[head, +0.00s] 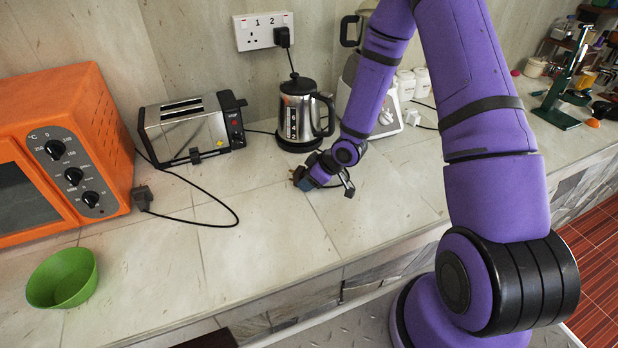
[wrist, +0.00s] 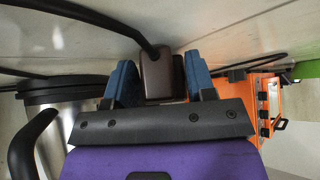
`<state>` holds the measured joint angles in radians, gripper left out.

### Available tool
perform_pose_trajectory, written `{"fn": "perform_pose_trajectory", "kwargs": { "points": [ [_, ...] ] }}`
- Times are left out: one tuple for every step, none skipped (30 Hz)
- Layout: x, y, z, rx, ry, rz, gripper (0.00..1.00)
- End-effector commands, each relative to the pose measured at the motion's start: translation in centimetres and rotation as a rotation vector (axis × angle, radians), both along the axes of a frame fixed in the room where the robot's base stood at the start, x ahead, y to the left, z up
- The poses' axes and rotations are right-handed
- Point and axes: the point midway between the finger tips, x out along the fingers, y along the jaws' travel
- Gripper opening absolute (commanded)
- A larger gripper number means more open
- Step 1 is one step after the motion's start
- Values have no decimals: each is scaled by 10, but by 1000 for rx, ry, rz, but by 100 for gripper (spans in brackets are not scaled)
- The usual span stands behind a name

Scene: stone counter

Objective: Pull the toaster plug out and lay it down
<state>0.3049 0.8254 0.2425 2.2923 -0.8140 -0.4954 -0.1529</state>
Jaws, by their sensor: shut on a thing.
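My gripper (head: 298,180) is low over the counter in front of the kettle. In the wrist view its blue fingertips (wrist: 157,82) are shut on a dark brown plug (wrist: 158,75) with a black cord running up from it. In the head view that plug is mostly hidden, and I cannot trace its cord to an appliance. The silver toaster (head: 190,128) stands to the left of my gripper. The white wall socket (head: 264,31) has a black plug (head: 282,37) in its right outlet; the left outlet is empty.
A steel kettle (head: 300,112) stands just behind my gripper. Another black plug (head: 142,197) lies on the counter by the orange oven (head: 65,140), its cord looping across the tiles. A green bowl (head: 62,278) sits front left. The front middle counter is clear.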

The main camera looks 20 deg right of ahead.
Motion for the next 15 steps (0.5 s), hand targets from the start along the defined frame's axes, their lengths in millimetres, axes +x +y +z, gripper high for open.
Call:
{"fn": "perform_pose_trajectory", "kwargs": {
  "points": [
    [0, 0, -1, 0, 0, 0, 26],
    [0, 0, -1, 0, 0, 0, 26],
    [0, 0, -1, 0, 0, 0, 55],
    [0, 0, -1, 0, 0, 0, 62],
    [0, 0, -1, 0, 0, 0, 69],
    [0, 0, -1, 0, 0, 0, 78],
    [0, 0, -1, 0, 0, 0, 80],
    [0, 0, -1, 0, 0, 0, 80],
    [0, 0, -1, 0, 0, 0, 80],
    [0, 0, -1, 0, 0, 0, 80],
    [0, 0, -1, 0, 0, 0, 80],
    [0, 0, -1, 0, 0, 0, 80],
    [0, 0, -1, 0, 0, 0, 80],
    [0, 0, -1, 0, 0, 0, 80],
    [0, 0, -1, 0, 0, 0, 80]
  ]
}}
